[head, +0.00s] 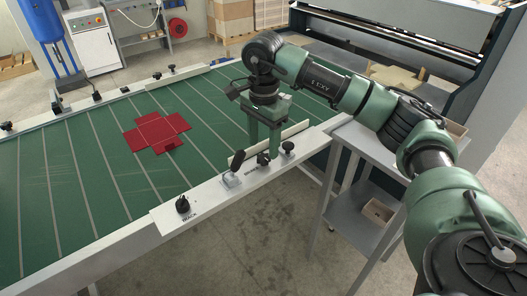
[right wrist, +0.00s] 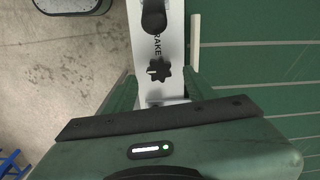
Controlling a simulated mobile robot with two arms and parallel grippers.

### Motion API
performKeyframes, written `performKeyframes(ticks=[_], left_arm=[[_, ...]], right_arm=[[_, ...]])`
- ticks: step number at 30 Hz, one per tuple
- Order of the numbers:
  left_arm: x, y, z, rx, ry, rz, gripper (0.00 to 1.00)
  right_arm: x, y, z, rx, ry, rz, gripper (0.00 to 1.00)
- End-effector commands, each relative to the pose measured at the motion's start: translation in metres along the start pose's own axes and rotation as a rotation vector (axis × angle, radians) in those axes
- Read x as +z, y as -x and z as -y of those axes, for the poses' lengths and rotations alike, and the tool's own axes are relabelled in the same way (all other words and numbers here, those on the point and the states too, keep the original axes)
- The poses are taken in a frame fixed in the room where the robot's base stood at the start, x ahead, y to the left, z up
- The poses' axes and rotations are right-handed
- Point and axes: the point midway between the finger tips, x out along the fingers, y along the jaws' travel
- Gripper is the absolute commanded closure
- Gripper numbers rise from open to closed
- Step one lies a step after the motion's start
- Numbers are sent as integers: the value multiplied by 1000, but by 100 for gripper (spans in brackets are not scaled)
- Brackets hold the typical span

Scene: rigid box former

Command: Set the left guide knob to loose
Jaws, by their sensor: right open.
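A black star-shaped knob (head: 263,158) stands on the white near rail (head: 215,197) of the green table. It also shows in the right wrist view (right wrist: 158,73), with a small white mark on its left side. No loose or tight label is readable, and I cannot tell whether this is the left guide knob. My right gripper (head: 264,146) points down above this knob, its fingers apart on either side. The right wrist view shows the open gripper (right wrist: 160,92) with the knob between and beyond its fingertips. My left gripper is not in view.
A black-handled brake lever (head: 237,160) is close left of the knob, another black knob (head: 288,147) close right. A further knob (head: 183,204) is farther left on the rail. A red cross-shaped blank (head: 157,131) lies on the green table (head: 85,170). A grey side table (head: 372,145) stands at right.

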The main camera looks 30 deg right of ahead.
Motion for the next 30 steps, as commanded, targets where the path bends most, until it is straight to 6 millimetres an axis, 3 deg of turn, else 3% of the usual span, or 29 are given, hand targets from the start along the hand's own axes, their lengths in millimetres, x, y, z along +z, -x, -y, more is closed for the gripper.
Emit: performKeyframes(ticks=[4,9,30], left_arm=[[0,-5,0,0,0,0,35],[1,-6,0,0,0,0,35],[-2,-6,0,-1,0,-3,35]], right_arm=[[0,25,1,-4,1,0,45],[0,42,0,-1,1,0,45],[0,44,0,1,1,0,45]])
